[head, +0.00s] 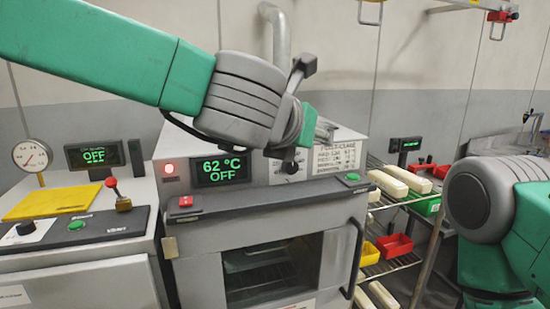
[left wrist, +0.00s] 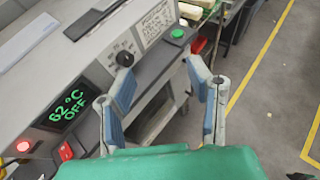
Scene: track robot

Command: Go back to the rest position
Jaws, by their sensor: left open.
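My left arm comes in from the upper left in the head view, and its gripper (head: 318,128) hangs in front of the oven's control panel, partly hidden by the wrist. In the left wrist view the left gripper (left wrist: 157,62) is open, its two blue-grey fingers wide apart with nothing between them. The oven (head: 190,262) has a display (head: 221,170) reading 62 °C OFF and a lit red lamp (head: 169,168). A dark knob (left wrist: 124,58) sits on the panel near the left finger. My right arm shows at the right edge of the head view; its gripper is out of frame.
A second machine with a yellow plate (head: 52,202) and a display (head: 94,154) reading OFF stands at left. A rack (head: 384,268) holds pale blocks, a red bin (head: 395,246) and a green bin (head: 428,205). Open floor (left wrist: 262,118) with yellow lines lies at right in the wrist view.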

